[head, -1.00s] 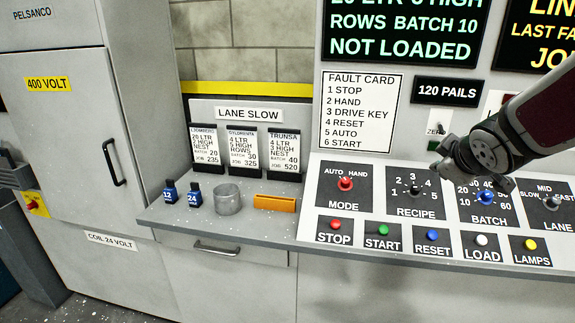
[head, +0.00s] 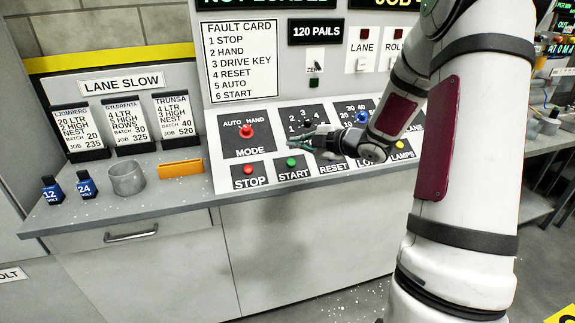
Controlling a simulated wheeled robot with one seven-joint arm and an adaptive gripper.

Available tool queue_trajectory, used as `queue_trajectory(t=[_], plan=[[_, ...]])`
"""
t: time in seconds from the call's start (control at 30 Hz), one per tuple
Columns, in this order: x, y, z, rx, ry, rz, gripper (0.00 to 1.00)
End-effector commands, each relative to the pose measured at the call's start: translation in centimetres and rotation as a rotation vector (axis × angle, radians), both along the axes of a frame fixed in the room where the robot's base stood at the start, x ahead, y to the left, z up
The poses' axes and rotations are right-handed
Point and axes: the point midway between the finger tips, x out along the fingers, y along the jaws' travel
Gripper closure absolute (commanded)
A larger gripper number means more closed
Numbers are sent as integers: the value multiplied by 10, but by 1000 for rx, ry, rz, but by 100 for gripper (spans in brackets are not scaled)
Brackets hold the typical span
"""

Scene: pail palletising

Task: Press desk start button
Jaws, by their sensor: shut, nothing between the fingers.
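The green START button (head: 291,162) sits on the sloped desk panel, above its white-lettered START label, between the red STOP button (head: 248,170) and the RESET plate. My gripper (head: 293,146) is shut and empty. It reaches in from the right, low over the panel, with its fingertips just above the START button in the picture. I cannot tell the height of the fingertips over the panel. The green button is in plain view. My gripper and wrist hide the RESET button and parts of the RECIPE and LOAD controls.
The MODE knob (head: 246,131) is close left of my fingertips. The BATCH knob (head: 361,117) is beside my wrist. On the desk's left are an orange holder (head: 181,170), a metal cup (head: 127,179) and two blue key tags. The fault card (head: 240,60) hangs behind.

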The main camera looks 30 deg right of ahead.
Motion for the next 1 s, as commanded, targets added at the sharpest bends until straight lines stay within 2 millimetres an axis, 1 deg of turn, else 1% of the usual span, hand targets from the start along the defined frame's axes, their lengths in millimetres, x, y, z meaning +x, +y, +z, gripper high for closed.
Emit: queue_trajectory(t=[0.27, 0.47, 0.67, 1.0], plan=[[1, 0, 0, 0, 0, -1, 100], [5, -1, -9, 0, 1, -2, 100], [16, -4, -28, 0, 1, -2, 100], [37, -9, -66, 1, 3, -1, 100]])
